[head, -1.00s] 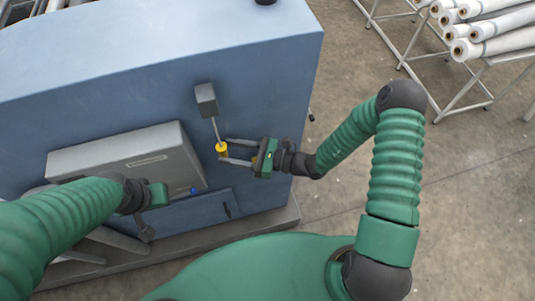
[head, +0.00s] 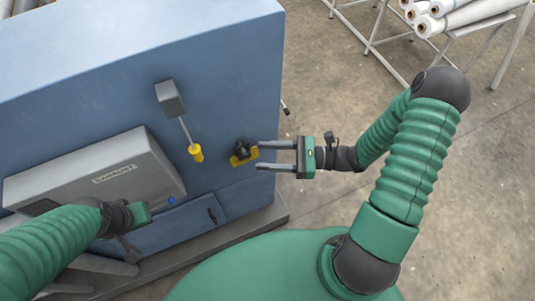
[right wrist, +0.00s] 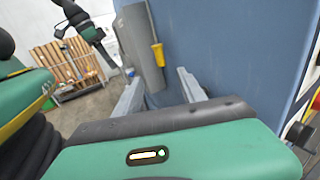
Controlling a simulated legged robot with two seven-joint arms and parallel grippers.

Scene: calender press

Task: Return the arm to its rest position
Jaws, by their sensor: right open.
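My right gripper (head: 262,156) is open and empty in the head view, its two grey fingers pointing left toward the blue machine (head: 230,80). It is to the right of a lever with a yellow handle (head: 196,153), clear of it. The lever hangs tilted from a grey box (head: 170,97). A black knob on a yellow plate (head: 242,151) is just left of the fingertips. In the right wrist view the yellow handle (right wrist: 158,55) shows beyond the spread fingers. My left gripper (head: 140,214) is at the lower left, by the grey cover; its fingers cannot be made out.
A grey cover (head: 95,172) and a blue button (head: 171,200) are on the machine front. Concrete floor (head: 340,70) is open right of the machine. A rack holds white rolls (head: 460,15) at the upper right.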

